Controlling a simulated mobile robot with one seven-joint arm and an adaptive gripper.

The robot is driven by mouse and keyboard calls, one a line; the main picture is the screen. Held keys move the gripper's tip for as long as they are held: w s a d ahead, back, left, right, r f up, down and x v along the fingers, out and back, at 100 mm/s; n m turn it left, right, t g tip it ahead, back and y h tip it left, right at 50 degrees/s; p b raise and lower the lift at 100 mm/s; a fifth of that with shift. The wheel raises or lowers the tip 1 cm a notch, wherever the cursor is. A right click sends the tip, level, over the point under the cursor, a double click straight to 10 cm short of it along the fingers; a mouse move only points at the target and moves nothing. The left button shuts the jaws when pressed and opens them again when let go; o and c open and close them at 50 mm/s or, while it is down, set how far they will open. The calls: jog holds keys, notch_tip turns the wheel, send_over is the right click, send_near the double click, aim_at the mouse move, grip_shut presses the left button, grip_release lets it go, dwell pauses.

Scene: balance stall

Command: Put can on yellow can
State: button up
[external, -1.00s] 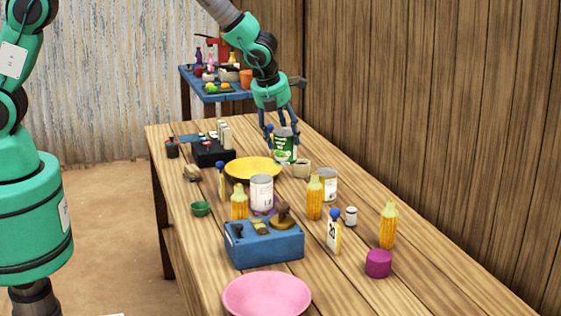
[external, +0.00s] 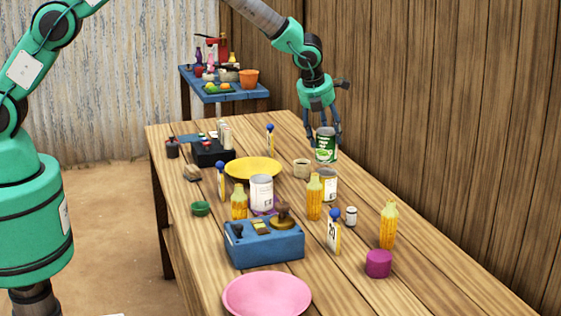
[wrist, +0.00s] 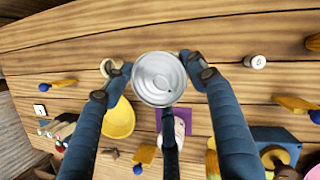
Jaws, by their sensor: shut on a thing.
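My gripper (external: 322,135) is shut on a can with a green and white label (external: 326,148), held upright. In the wrist view its silver lid (wrist: 158,77) sits between the fingertips. In the external view the held can appears just above a pale can with a yellowish label (external: 330,187), partly behind a corn cob; I cannot tell the exact gap or alignment. That lower can is not clearly seen in the wrist view, perhaps hidden by the held can. Another pale can (external: 261,194) stands on a purple square (wrist: 190,122).
A beige cup (external: 301,169) and yellow plate (external: 240,170) are left of the held can. Corn cobs (external: 314,198), a small white jar (external: 350,216) and a blue balance box (external: 264,247) stand nearer the camera. The table's right side by the wall is mostly clear.

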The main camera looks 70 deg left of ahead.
aim_at(325, 143)
jog(key=shift+w, duration=0.15)
jog(key=shift+f+b, duration=0.3)
jog(key=shift+f, duration=1.4)
jog(key=o, duration=1.5)
jog(key=shift+f, duration=0.15)
jog(key=shift+o, duration=0.2)
jog(key=p+v, duration=0.1)
jog(key=v, duration=1.1)
